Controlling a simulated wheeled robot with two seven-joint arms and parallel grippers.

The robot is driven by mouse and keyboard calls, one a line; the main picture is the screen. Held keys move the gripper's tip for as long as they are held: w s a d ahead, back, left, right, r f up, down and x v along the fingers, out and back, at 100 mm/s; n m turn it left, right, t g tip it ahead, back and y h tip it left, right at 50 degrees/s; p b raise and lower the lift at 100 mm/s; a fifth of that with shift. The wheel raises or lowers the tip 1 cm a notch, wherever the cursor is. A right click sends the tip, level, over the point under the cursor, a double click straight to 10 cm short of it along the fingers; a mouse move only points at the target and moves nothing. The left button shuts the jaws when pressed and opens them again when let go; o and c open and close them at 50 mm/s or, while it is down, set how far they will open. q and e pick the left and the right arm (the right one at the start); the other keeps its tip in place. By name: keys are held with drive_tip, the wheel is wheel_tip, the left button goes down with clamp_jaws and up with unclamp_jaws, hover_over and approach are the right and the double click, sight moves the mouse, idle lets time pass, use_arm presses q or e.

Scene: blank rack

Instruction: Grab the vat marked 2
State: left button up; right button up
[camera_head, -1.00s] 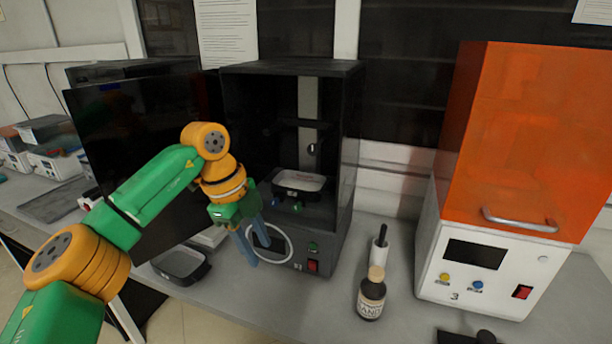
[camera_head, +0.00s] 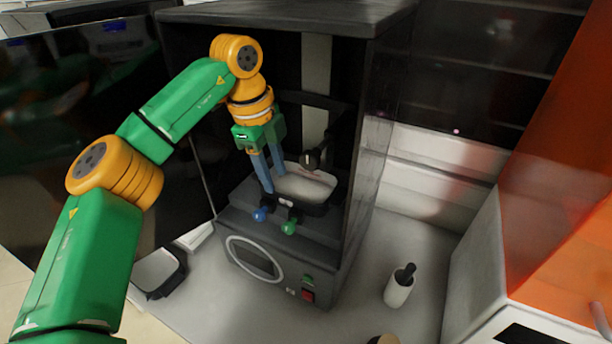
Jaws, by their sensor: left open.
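A black vat with a pale inside (camera_head: 312,186) sits on the platform inside the open dark printer (camera_head: 345,225). A blue knob (camera_head: 260,214) and a green knob (camera_head: 289,227) stand in front of it. No number can be read on this vat. My left gripper (camera_head: 277,180) reaches into the printer with its blue-grey fingers pointing down, apart, at the vat's left end. Whether the fingers touch the vat I cannot tell. A second black vat (camera_head: 160,270) lies on the bench left of the printer, partly behind my arm. My right gripper is out of view.
The printer's side walls and roof (camera_head: 290,12) bound the space around my arm. A white bottle with a black top (camera_head: 400,286) stands right of the printer. An orange-hooded white machine (camera_head: 477,265) is at the right. The bench (camera_head: 350,315) in front is mostly clear.

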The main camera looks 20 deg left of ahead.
sight(287, 197)
use_arm(q)
drive_tip(key=f, duration=0.2)
drive_tip(key=d+f+p, duration=0.1)
drive_tip(key=f, duration=0.1)
drive_tip(key=d+f+p, duration=0.1)
drive_tip(key=f, duration=0.1)
drive_tip(key=shift+w+d, duration=0.1)
drive_tip(key=shift+w+f, duration=0.15)
drive_tip(key=shift+f, duration=0.1)
clamp_jaws()
drive_tip(key=shift+r, duration=0.1)
idle(0.8)
